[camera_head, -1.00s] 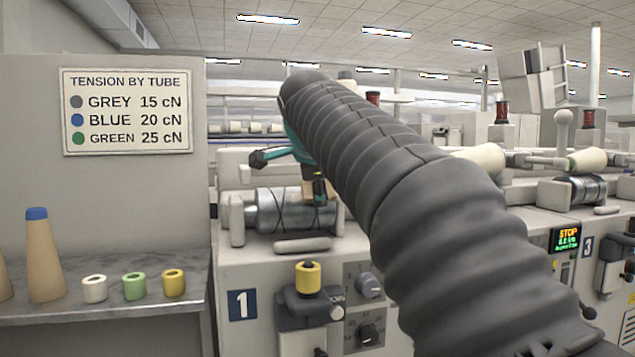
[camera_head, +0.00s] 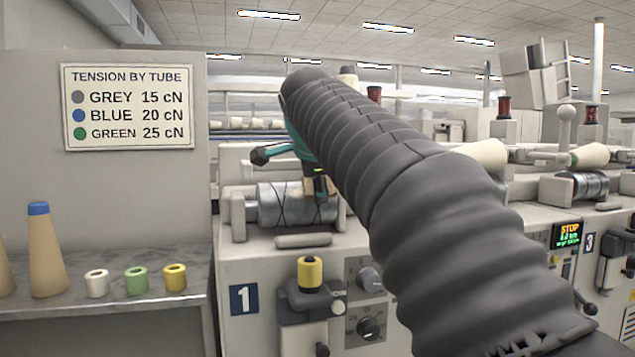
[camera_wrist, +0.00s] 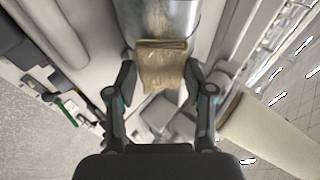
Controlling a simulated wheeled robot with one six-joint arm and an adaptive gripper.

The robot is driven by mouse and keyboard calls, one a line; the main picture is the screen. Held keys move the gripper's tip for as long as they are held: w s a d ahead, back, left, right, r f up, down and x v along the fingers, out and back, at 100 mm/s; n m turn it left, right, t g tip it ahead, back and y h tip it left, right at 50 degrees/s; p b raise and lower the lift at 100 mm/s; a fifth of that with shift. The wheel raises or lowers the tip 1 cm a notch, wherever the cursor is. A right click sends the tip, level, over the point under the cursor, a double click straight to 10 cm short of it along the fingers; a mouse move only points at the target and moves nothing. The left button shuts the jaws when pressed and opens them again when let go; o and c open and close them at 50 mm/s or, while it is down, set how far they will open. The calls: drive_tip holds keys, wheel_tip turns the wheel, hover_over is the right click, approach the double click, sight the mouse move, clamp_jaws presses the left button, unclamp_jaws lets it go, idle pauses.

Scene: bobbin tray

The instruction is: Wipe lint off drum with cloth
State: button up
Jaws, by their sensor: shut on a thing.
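The drum (camera_head: 285,207) is a shiny grooved metal cylinder on the front of unit 1. It also shows at the top of the wrist view (camera_wrist: 155,12). My gripper (camera_wrist: 160,62) is shut on a folded tan cloth (camera_wrist: 161,66), with a finger on either side of it. The cloth lies over the near part of the drum in the wrist view and seems to touch it. In the head view my gripper (camera_head: 318,185) is at the drum's right part, partly hidden by my arm. I cannot make out any lint.
A yellow bobbin (camera_head: 310,273) stands on a holder below the drum, beside knobs (camera_head: 369,328). At left, a shelf (camera_head: 110,308) holds cones and white, green and yellow tubes. A tension sign (camera_head: 127,107) hangs above. A large cream cone (camera_wrist: 275,142) lies right of my gripper.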

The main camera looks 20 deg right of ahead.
sight(283, 193)
drive_tip(key=shift+w+f, duration=0.25)
drive_tip(key=shift+w, duration=0.1)
idle(0.5)
drive_tip(key=shift+a, duration=0.15)
drive_tip(key=shift+a, duration=0.8)
drive_tip(key=shift+a, duration=0.1)
drive_tip(key=shift+a, duration=2.55)
drive_tip(key=shift+d, duration=2.75)
drive_tip(key=shift+d, duration=0.15)
